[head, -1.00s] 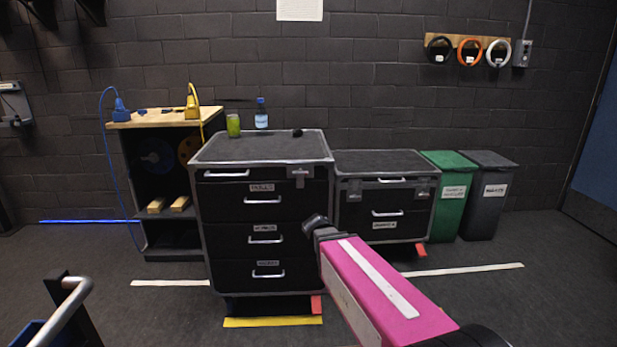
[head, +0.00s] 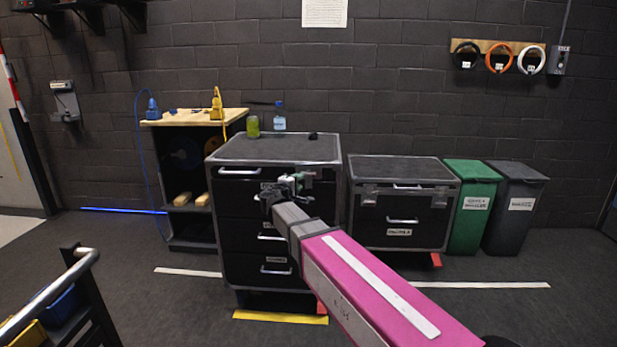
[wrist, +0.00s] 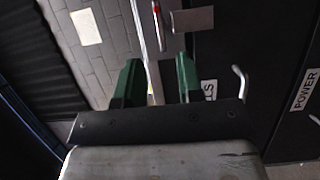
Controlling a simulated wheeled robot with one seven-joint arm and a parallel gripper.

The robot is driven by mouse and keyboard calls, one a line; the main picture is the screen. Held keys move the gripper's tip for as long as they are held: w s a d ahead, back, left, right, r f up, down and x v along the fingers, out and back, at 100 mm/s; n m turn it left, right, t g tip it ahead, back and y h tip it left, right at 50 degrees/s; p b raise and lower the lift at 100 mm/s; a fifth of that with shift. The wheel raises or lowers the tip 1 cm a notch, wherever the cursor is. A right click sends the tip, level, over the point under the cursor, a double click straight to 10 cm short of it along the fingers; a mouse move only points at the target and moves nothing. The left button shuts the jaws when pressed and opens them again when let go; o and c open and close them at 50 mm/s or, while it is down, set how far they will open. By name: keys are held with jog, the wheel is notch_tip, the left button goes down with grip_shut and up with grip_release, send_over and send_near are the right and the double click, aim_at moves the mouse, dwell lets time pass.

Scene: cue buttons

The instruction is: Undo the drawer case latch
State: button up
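The drawer case (head: 285,150) is dark with metal edging and stands ahead in the head view. Its latch, at the upper right of its front, is partly behind my gripper (head: 292,184). In the wrist view a grey plate (wrist: 193,18) and a slim metal lever with a red mark (wrist: 158,25) appear to be the latch. They lie beyond my green fingers (wrist: 158,82). The fingers are apart, with a pale strip of the case's edge showing between them. I see nothing held. Whether a finger touches the case cannot be told.
A lower case (head: 403,168) stands to the right, beside a green bin (head: 471,205) and a dark bin (head: 514,208). A wooden-topped shelf unit (head: 190,119) is on the left. A railing (head: 50,292) is at the front left.

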aim_at(307, 174)
jog(key=x, duration=0.8)
jog(key=shift+w+d, duration=0.15)
jog(key=shift+w, duration=0.1)
grip_shut()
